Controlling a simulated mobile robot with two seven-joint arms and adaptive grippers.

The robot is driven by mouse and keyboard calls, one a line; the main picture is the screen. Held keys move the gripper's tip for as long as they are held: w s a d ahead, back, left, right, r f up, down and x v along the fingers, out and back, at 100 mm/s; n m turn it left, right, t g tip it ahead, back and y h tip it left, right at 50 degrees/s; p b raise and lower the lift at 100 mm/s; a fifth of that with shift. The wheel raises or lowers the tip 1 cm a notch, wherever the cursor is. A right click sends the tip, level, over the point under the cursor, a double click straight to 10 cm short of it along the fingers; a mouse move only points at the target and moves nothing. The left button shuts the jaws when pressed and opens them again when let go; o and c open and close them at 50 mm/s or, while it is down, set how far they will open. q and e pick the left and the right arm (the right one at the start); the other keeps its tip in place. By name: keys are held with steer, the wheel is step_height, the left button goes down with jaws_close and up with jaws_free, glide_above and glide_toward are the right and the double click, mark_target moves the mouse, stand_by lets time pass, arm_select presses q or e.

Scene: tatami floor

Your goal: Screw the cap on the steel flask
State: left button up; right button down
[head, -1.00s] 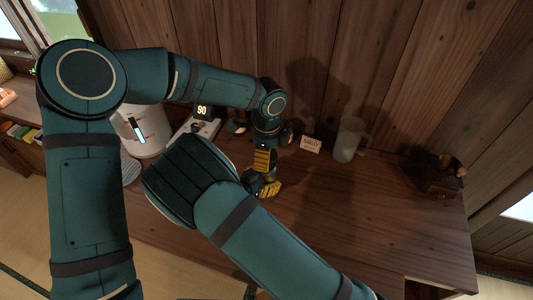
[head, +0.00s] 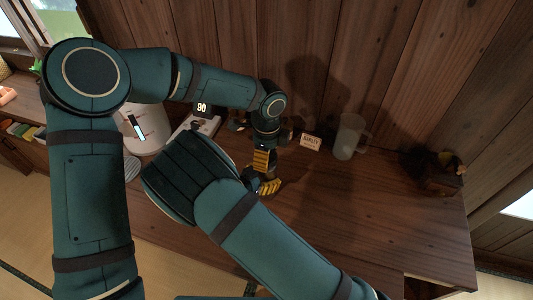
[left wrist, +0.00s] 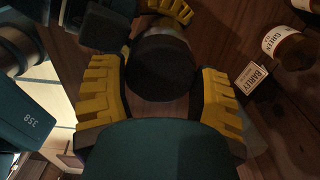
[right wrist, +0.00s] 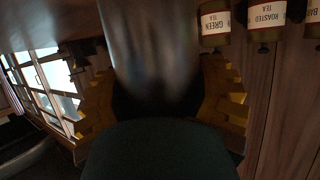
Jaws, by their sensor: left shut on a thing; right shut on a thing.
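The black round cap (left wrist: 162,68) sits between the yellow fingers of my left gripper (left wrist: 160,88), which is shut on it. It is seen from above. A strip of the steel flask (left wrist: 172,30) shows past the cap's edge. Whether the cap's thread is engaged is hidden. My right gripper (right wrist: 155,95) is shut around the shiny steel flask (right wrist: 150,45), which fills the middle of the right wrist view. In the head view my left gripper (head: 263,160) is directly above my right gripper (head: 268,186); my own arms hide the flask there.
A small barley card (head: 311,141) and a clear glass pitcher (head: 348,137) stand right of the grippers. Tea jars (right wrist: 214,20) stand near the flask. A white appliance (head: 145,130) and a display reading 90 (head: 203,108) are at left. The table's right front (head: 400,220) is clear.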

arm_select(q)
steer(key=m, duration=1.2)
steer(key=shift+a+m, duration=0.1)
steer(key=shift+m, duration=0.2)
steer(key=m, duration=0.5)
steer(key=shift+m, duration=0.3)
steer(key=m, duration=0.7)
steer(key=shift+a, duration=0.1)
steer(key=o, duration=0.9)
